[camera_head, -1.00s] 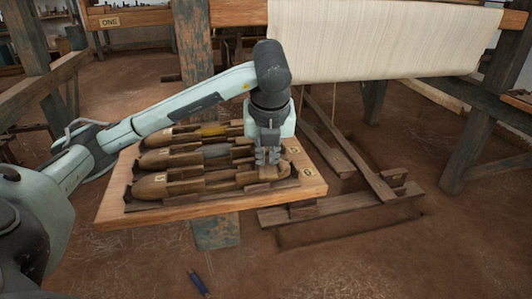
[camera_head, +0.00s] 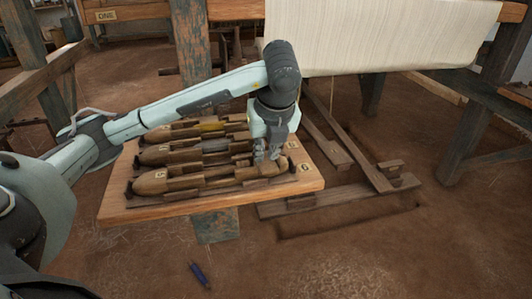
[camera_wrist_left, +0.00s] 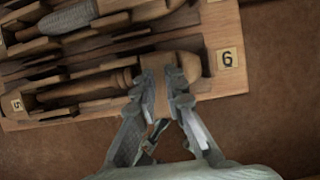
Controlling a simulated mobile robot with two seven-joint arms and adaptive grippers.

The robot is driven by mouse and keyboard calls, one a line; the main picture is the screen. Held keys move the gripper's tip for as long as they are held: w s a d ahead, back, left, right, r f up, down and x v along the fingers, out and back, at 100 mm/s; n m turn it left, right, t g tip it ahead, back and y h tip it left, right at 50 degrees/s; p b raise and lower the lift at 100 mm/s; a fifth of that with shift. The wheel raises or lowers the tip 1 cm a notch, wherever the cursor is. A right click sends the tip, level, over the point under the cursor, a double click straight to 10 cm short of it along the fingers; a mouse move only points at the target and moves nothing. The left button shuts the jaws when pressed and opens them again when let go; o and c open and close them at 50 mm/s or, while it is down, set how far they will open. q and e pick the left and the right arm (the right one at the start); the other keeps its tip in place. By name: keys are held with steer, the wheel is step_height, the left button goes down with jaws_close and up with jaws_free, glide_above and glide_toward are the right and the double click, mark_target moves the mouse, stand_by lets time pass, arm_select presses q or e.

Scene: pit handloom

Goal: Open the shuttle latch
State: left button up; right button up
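Three wooden shuttles lie side by side on a wooden board (camera_head: 235,198). The nearest shuttle (camera_head: 152,184) has a rounded left end; its right end is partly hidden by my left gripper (camera_head: 267,153). In the left wrist view my left gripper (camera_wrist_left: 166,84) points at the shuttle's right end, near the tag marked 6 (camera_wrist_left: 227,59). Its fingertips are close together with brown wood showing between and beyond them. I cannot tell whether they grip it. No separate latch can be made out; the fingers cover that spot. My right gripper is out of view.
The loom's cream cloth (camera_head: 380,35) hangs behind the board. Wooden pedals (camera_head: 345,195) lie right of it over a floor pit. The other shuttles lie close behind the nearest one.

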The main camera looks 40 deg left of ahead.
mark_target(270, 169)
arm_select(q)
steer(key=shift+o, duration=1.2)
steer(key=shift+v, duration=4.05)
